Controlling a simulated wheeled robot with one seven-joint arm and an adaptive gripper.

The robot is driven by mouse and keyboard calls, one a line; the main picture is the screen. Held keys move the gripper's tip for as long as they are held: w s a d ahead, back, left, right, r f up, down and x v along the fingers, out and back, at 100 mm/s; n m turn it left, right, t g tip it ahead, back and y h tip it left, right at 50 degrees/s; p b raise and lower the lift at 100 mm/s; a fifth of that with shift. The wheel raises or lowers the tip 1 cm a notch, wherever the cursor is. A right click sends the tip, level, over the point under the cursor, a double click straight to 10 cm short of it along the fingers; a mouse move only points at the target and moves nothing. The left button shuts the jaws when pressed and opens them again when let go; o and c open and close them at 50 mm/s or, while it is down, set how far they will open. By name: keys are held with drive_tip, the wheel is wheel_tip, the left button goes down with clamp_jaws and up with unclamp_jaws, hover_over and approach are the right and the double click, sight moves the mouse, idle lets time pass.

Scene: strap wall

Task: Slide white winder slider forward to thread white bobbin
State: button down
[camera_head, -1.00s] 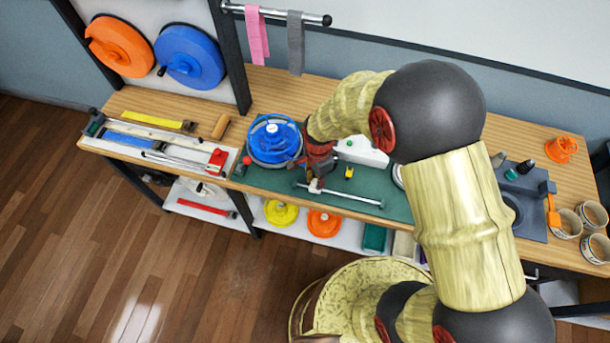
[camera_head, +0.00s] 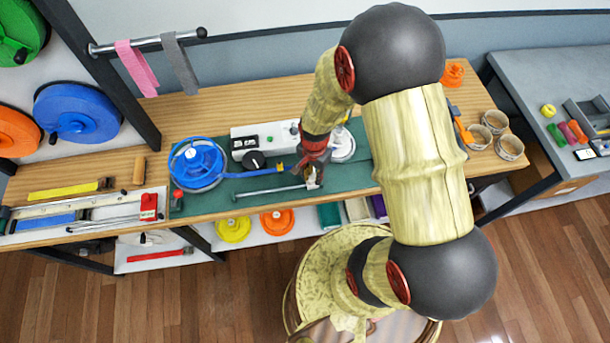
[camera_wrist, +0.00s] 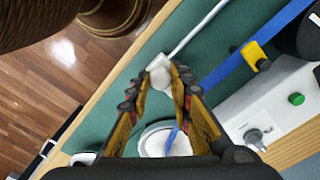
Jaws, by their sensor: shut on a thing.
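My gripper (camera_head: 313,183) is shut on the white winder slider (camera_wrist: 159,72), a small white block between its fingertips in the wrist view. The slider is at the right end of the thin metal rail (camera_head: 268,191) along the bench front. The white bobbin (camera_head: 343,147) is a round disc just behind my gripper; it also shows in the wrist view (camera_wrist: 152,142), partly hidden by a finger. A blue strap (camera_head: 250,174) runs from the blue spool (camera_head: 196,164) past a yellow guide (camera_head: 279,167) towards the bobbin. In the wrist view its end overlaps the bobbin; whether it is threaded, I cannot tell.
A white winder box (camera_head: 268,134) with a green button (camera_wrist: 296,98) stands behind the rail on the green mat (camera_head: 212,203). A tool tray (camera_head: 100,212) lies left. Several cups (camera_head: 495,121) stand right, beyond my arm. The wooden bench back is mostly clear.

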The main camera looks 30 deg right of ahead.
drive_tip(key=shift+d, duration=0.1)
drive_tip(key=c, duration=2.1)
unclamp_jaws()
drive_tip(key=shift+o, duration=1.4)
drive_tip(key=shift+d, duration=0.2)
drive_tip(key=shift+o, duration=1.2)
drive_tip(key=shift+a, duration=0.1)
wheel_tip(320, 180, up, 12)
